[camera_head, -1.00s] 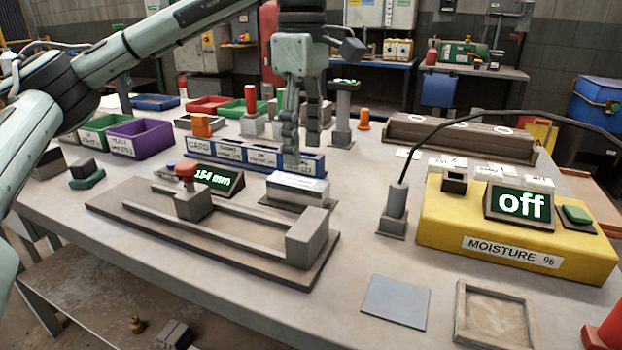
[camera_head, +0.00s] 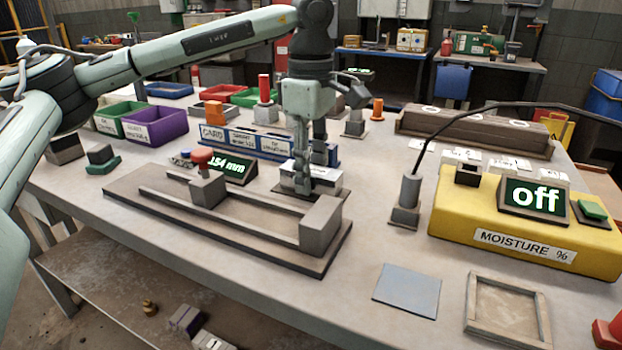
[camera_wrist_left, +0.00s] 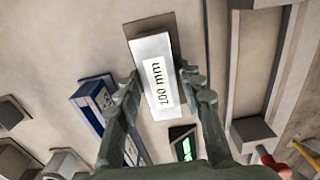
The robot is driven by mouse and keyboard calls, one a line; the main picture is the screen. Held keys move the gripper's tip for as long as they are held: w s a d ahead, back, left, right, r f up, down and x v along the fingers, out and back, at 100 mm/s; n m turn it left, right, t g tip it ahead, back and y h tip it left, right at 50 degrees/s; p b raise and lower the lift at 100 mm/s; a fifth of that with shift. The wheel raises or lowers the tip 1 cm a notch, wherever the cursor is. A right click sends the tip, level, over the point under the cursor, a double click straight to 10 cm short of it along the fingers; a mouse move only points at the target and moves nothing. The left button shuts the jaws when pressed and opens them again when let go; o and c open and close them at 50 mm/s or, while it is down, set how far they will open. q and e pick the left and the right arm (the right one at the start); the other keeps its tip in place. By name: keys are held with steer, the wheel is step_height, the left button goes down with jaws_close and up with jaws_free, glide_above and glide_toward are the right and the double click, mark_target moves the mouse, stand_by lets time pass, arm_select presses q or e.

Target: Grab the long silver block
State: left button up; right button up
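The long silver block (camera_head: 333,179) lies on a thin dark base behind the measuring rail. Its top carries a white label, which reads "100 mm" in the left wrist view (camera_wrist_left: 151,52). My left gripper (camera_head: 312,178) points down over the block, with one finger on the near side and one beyond. The fingers partly hide the block in the head view. My right gripper is not in view.
The measuring rail (camera_head: 235,236) with a "154 mm" display (camera_head: 230,167) stands in front. A blue card rack (camera_head: 262,145) is close behind. The yellow moisture box (camera_head: 455,225) and a grey post with a cable (camera_head: 408,195) stand right.

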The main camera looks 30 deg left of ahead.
arm_select(q)
jaws_close()
steer(key=shift+r, duration=0.2)
